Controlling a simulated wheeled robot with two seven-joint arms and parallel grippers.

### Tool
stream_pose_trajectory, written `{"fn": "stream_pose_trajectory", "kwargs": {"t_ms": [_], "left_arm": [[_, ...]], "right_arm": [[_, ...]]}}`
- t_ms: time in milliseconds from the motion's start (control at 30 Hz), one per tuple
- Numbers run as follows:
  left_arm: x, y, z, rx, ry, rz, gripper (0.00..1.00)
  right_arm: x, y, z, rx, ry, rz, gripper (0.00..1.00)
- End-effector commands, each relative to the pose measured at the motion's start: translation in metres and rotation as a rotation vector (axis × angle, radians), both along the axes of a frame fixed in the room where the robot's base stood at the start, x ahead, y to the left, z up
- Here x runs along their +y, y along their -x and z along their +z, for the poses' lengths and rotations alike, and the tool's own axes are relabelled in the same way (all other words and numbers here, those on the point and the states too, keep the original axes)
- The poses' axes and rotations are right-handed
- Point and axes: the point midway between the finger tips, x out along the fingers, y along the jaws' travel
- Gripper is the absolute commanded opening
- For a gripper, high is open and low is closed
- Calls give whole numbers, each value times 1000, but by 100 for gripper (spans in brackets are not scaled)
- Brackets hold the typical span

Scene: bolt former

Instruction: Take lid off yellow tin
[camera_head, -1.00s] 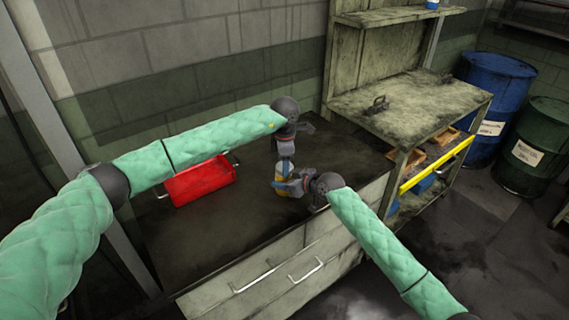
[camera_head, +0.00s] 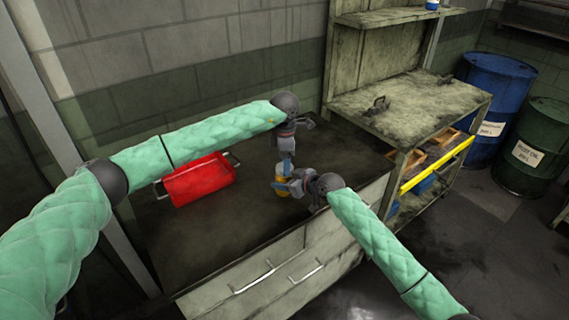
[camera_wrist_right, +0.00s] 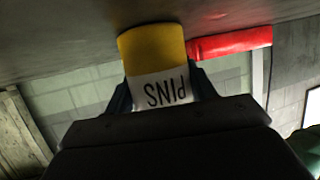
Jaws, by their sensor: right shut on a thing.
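The yellow tin (camera_head: 285,194) stands on the dark worktop, near its front edge. In the right wrist view the tin (camera_wrist_right: 153,48) is yellow with a white band reading PINS, seen upside down, between the fingers. My right gripper (camera_head: 283,187) is shut on the tin from the right. My left gripper (camera_head: 285,166) points straight down over the top of the tin, its blue fingertips at or just above it. The lid is too small and too covered by the fingers to make out. Whether the left fingers are open or shut is unclear.
A red tray (camera_head: 198,180) with metal handles lies on the worktop to the left. A cabinet with a worn top (camera_head: 410,105) stands at the right, with blue (camera_head: 493,100) and green (camera_head: 540,145) drums beyond. The worktop's front left area is clear.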

Motion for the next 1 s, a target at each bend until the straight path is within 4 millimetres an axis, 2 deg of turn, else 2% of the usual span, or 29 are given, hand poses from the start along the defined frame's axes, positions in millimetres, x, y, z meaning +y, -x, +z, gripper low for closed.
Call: {"fn": "stream_pose_trajectory", "kwargs": {"t_ms": [133,367,700,833,1000], "left_arm": [[0,-1,19,-1,1,0,73],[0,0,31,0,0,-26,70],[0,0,59,0,1,-269,70],[0,0,59,1,1,-298,70],[-1,0,46,2,2,-299,70]], "right_arm": [[0,0,-1,1,0,0,0],[0,0,-1,1,0,0,0],[0,0,-1,1,1,0,0],[0,0,-1,1,1,0,0],[0,0,-1,1,1,0,0]]}}
